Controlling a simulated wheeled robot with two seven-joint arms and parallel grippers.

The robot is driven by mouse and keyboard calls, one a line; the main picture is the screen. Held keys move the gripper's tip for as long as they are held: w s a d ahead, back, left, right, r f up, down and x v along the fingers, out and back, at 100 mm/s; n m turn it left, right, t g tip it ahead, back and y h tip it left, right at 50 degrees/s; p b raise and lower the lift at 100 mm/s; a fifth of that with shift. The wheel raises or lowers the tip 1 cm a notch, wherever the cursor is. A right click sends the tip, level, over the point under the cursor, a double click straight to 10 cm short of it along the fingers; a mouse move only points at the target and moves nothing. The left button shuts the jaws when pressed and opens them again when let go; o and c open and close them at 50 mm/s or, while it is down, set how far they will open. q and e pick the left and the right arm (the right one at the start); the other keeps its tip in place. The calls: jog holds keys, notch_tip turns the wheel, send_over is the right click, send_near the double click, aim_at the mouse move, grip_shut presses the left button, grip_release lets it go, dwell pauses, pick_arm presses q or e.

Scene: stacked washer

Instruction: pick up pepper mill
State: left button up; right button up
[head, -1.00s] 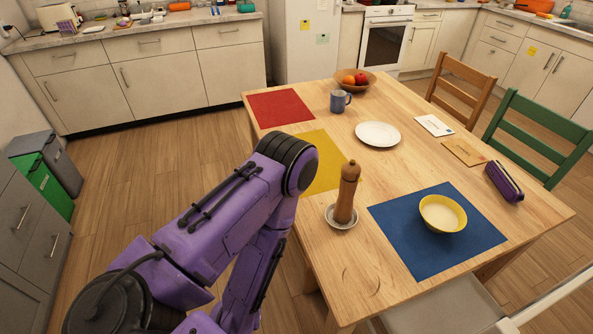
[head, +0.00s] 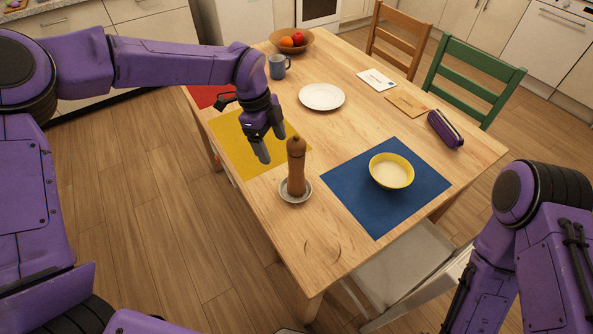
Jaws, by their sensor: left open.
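The pepper mill (head: 296,168) is a tall brown wooden mill with a rounded knob. It stands upright on a small grey-white dish (head: 287,195) near the table's left edge. My left gripper (head: 272,146) is open and empty, pointing down over the yellow placemat (head: 235,137). It is just left of and behind the mill's top, apart from it in the picture. My right arm shows at the lower right, but its gripper is out of view.
The wooden table (head: 323,225) also holds a blue placemat (head: 360,211) with a yellow bowl (head: 391,171), a white plate (head: 322,97), a blue mug (head: 277,67), a fruit bowl (head: 305,42) and a purple case (head: 446,130). Bare wood lies in front of the mill.

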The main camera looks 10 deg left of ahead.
aim_at(296, 154)
pick_arm(q)
jog(key=r, duration=0.1)
jog(key=w+d+r+n+h, duration=0.1)
jog(key=r, duration=0.1)
jog(key=d+r+n, duration=0.1)
jog(key=shift+w+r+h, duration=0.15)
jog(key=shift+r+h, duration=0.1)
jog(key=shift+h, duration=0.15)
jog(key=p+x, duration=0.1)
jog(key=x, duration=0.2)
jog(key=p+x, duration=0.1)
jog(key=x, duration=0.2)
jog(key=p+x, duration=0.2)
jog(key=x, duration=0.1)
jog(key=shift+w+f, duration=0.25)
jog(key=shift+w, duration=0.05)
jog(key=shift+w+d+f, duration=0.1)
jog(key=shift+d+f, duration=0.1)
jog(key=shift+f, duration=0.2)
jog(key=shift+r, duration=0.1)
grip_shut()
